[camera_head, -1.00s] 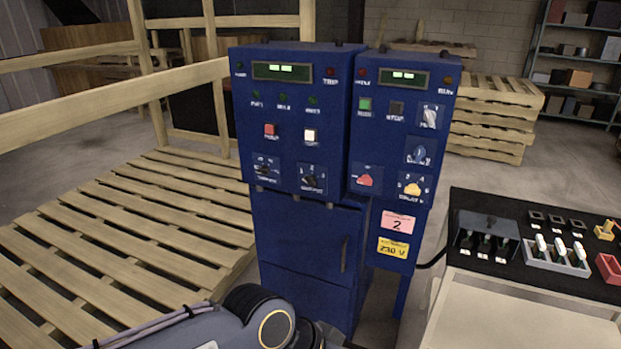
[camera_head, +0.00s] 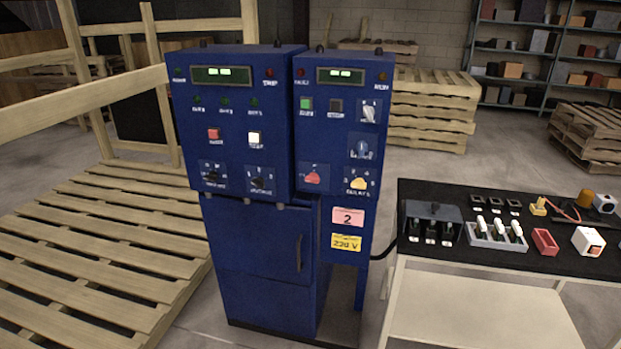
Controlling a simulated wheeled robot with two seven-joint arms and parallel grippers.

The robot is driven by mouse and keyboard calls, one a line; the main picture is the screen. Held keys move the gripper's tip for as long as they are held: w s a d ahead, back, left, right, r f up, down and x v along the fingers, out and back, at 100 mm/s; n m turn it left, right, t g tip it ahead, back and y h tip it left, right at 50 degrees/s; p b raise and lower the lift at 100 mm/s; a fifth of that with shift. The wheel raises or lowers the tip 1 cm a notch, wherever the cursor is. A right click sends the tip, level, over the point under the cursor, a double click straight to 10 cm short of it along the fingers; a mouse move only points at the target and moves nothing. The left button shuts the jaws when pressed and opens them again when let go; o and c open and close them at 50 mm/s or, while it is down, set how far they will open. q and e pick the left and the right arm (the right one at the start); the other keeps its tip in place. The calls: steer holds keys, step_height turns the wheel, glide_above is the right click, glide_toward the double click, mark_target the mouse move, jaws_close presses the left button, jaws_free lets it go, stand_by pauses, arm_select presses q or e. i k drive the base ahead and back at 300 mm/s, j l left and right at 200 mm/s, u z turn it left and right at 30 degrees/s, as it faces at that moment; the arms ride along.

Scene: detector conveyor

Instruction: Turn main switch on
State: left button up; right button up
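A blue control cabinet stands in the middle of the head view, with a left panel (camera_head: 235,120) and a right panel (camera_head: 345,125). The right panel carries a red rotary knob (camera_head: 312,177), a yellow knob (camera_head: 358,183), a blue knob (camera_head: 361,148) and a grey knob (camera_head: 368,111). The left panel has two black rotary knobs (camera_head: 212,177) and (camera_head: 260,184), a red button (camera_head: 214,134) and a white button (camera_head: 254,138). The labels are too small to tell which one is the main switch. Both small displays are lit green. Neither of my grippers is in view.
A wooden pallet (camera_head: 90,260) lies to the left. Stacked pallets (camera_head: 430,110) and shelving (camera_head: 530,50) stand behind.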

mark_target(313, 177)
steer(key=i+l+u, duration=0.1)
steer(key=u, duration=0.3)
steer(key=i+l+u, duration=0.2)
steer(key=u, duration=0.2)
steer(key=i+l+u, duration=0.35)
steer(key=k+j, duration=0.1)
